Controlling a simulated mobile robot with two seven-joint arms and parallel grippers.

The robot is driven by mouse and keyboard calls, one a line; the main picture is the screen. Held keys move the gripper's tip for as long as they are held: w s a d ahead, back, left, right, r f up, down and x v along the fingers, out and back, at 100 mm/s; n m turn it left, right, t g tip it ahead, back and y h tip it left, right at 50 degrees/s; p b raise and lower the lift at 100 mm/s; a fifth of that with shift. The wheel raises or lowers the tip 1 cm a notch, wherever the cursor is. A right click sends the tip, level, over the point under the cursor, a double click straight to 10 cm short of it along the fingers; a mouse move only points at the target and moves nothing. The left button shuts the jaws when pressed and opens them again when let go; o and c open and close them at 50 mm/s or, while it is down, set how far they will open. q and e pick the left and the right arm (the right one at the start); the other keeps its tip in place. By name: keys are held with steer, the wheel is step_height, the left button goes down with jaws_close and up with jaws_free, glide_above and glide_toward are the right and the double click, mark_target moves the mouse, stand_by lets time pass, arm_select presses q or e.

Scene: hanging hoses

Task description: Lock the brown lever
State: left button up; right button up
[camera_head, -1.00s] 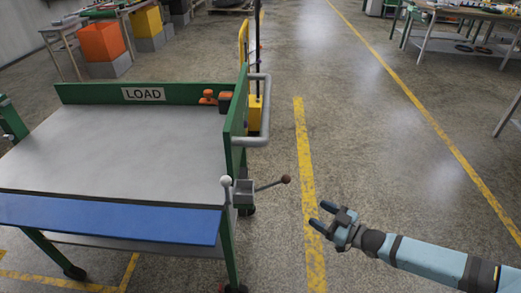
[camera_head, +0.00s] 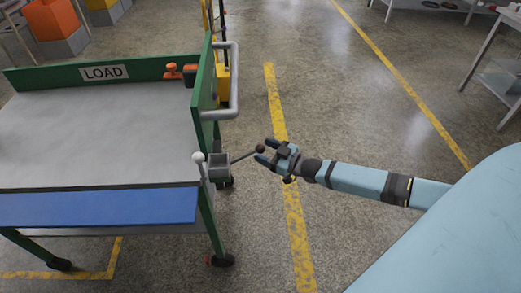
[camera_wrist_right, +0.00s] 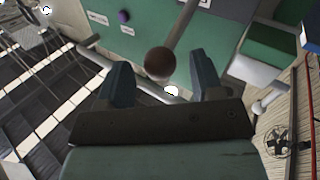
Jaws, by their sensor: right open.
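The brown lever (camera_head: 245,155) is a thin grey rod with a brown ball knob (camera_head: 260,149). It sticks out to the right from a grey block (camera_head: 218,168) on the cart's right side. A second lever with a white ball (camera_head: 198,158) stands up at the left of the block. My right gripper (camera_head: 264,151) is open at the brown knob. In the wrist view the knob (camera_wrist_right: 159,64) shows between and beyond the two fingers of the right gripper (camera_wrist_right: 160,85). I cannot tell whether a finger touches it. My left gripper is not in view.
The green cart with a grey top (camera_head: 90,135), a blue front edge (camera_head: 95,208) and a LOAD sign (camera_head: 104,72) fills the left. A grey handle rail (camera_head: 235,85) rises at its right side. Floor right of the cart is open.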

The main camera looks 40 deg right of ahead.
steer(key=shift+x, duration=1.05)
